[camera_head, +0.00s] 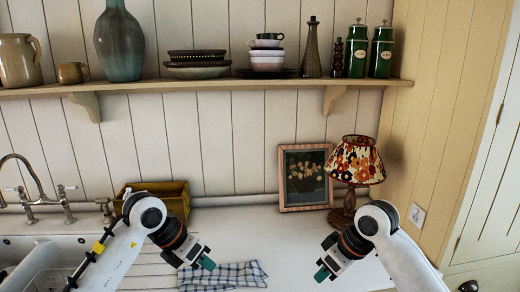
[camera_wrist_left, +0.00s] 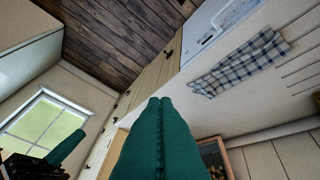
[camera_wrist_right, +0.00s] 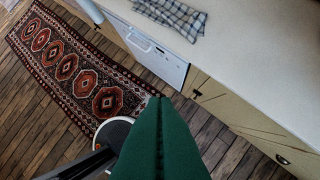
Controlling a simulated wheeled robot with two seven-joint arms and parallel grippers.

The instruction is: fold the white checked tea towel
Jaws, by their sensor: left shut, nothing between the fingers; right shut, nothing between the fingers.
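The white tea towel with dark blue checks (camera_head: 232,275) lies on the white worktop, low in the head view between my two grippers. It looks like a narrow, slightly rumpled strip. It also shows in the left wrist view (camera_wrist_left: 240,62) and at the top of the right wrist view (camera_wrist_right: 172,15). My left gripper (camera_head: 207,263) is shut and empty, above the worktop near the towel's left part. My right gripper (camera_head: 321,274) is shut and empty, to the right of the towel and apart from it. The green fingers meet in both wrist views.
A sink with a tap (camera_head: 35,195) is at the left, beside a yellow box (camera_head: 172,197). A framed picture (camera_head: 305,177) and a lamp with a floral shade (camera_head: 355,160) stand at the back right. A shelf (camera_head: 230,84) of crockery runs above. The worktop behind the towel is clear.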

